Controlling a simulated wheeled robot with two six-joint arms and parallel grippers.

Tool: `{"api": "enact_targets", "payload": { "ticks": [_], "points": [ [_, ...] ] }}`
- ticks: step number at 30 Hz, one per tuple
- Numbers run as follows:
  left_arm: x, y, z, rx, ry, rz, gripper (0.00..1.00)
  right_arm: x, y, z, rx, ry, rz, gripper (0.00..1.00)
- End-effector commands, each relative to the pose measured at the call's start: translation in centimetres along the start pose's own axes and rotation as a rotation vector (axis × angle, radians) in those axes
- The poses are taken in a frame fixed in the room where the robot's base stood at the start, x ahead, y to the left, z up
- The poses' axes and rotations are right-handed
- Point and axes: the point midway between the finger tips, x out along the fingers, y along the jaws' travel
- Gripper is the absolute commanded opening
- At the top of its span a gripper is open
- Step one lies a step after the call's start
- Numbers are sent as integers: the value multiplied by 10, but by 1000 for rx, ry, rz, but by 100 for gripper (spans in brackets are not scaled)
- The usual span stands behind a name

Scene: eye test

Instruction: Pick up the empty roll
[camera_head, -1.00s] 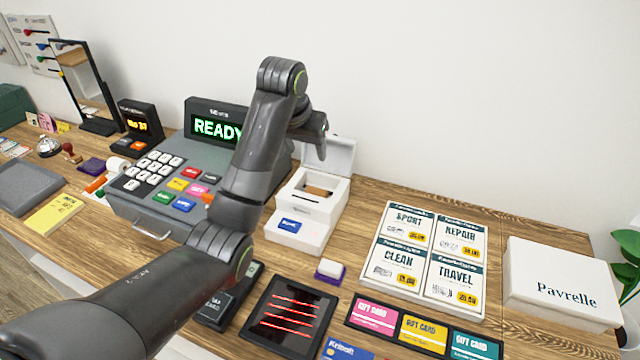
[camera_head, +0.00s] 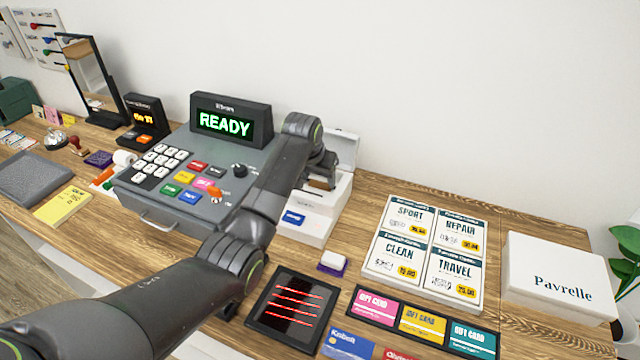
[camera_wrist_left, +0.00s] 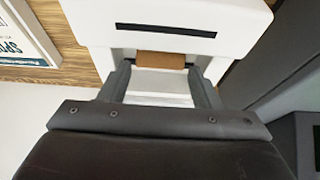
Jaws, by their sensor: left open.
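The empty roll (camera_wrist_left: 161,59) is a short brown cardboard tube lying crosswise in the open bay of the white receipt printer (camera_wrist_left: 180,14). In the head view the printer (camera_head: 318,232) stands right of the cash register with its lid (camera_head: 345,147) raised. My left gripper (camera_head: 319,182) is over the bay and largely covers it there. In the left wrist view its open fingers (camera_wrist_left: 160,72) appear on either side of the roll, with nothing held between them. I cannot tell how deep the tips are. My right gripper is in neither view.
The grey cash register (camera_head: 215,160) stands close to the left of my arm. A dark tablet (camera_head: 291,309), gift cards (camera_head: 423,332), a price board (camera_head: 425,252) and a white Pavrelle box (camera_head: 558,277) lie right and in front. Bare wood shows behind the price board.

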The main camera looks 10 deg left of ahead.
Motion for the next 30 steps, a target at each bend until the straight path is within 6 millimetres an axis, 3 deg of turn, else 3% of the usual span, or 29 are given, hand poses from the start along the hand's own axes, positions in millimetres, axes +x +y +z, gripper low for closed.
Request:
{"api": "enact_targets", "payload": {
  "ticks": [7,17,23,30],
  "points": [
    [25,0,2,1,-2,0,57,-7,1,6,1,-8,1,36],
    [29,0,2,1,0,0,57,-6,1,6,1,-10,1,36],
    [29,0,2,1,0,0,31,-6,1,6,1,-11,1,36],
    [29,0,2,1,0,0,30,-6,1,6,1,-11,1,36]
  ]
}}
